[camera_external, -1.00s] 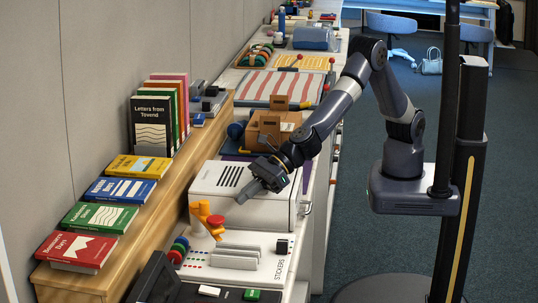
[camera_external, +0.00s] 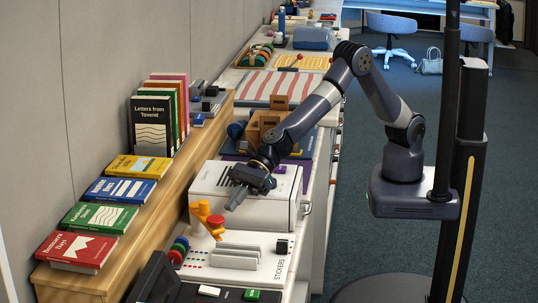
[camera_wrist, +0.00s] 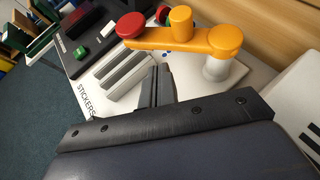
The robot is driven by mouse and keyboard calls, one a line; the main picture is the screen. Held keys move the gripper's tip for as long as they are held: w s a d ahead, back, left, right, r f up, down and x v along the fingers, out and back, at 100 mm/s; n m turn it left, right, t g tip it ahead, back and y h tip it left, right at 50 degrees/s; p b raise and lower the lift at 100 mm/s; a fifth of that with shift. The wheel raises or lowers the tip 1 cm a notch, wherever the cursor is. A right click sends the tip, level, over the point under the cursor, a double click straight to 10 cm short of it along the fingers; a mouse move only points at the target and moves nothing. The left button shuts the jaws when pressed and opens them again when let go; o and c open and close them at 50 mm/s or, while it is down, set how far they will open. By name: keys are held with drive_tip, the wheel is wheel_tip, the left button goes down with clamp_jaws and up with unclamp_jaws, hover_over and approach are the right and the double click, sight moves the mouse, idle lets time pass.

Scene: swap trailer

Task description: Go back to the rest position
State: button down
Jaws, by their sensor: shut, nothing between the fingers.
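My gripper (camera_external: 234,201) is shut and empty. In the external view it hangs over the white box (camera_external: 210,178), with its fingertips pointing down and left toward the orange crank with a red knob (camera_external: 204,212). In the wrist view the closed fingers of my gripper (camera_wrist: 155,92) show at the middle, apart from the orange crank (camera_wrist: 182,38), which lies beyond them. The grey slotted blocks (camera_wrist: 112,73) on the sticker board are ahead of the fingers.
A wooden shelf (camera_external: 150,226) with flat and upright books runs along the wall at left. The sticker board (camera_external: 268,263) lies in front of the white box. A brown cardboard box (camera_external: 258,127) stands behind. Floor (camera_external: 352,215) to the right is clear.

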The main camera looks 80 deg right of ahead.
drive_tip(key=d+n+g+p, duration=0.1)
drive_tip(key=d+n+g, duration=0.1)
drive_tip(key=w+d+n+g+y+p, duration=0.1)
drive_tip(key=d+n+g, duration=0.1)
drive_tip(key=d+n+g+p, duration=0.1)
drive_tip(key=d+n+g, duration=0.1)
drive_tip(key=shift+w+r+y+p, duration=0.2)
drive_tip(key=shift+r+y+p, duration=0.1)
drive_tip(key=shift+p, duration=0.1)
idle(0.3)
drive_tip(key=shift+r, duration=0.15)
idle(3.0)
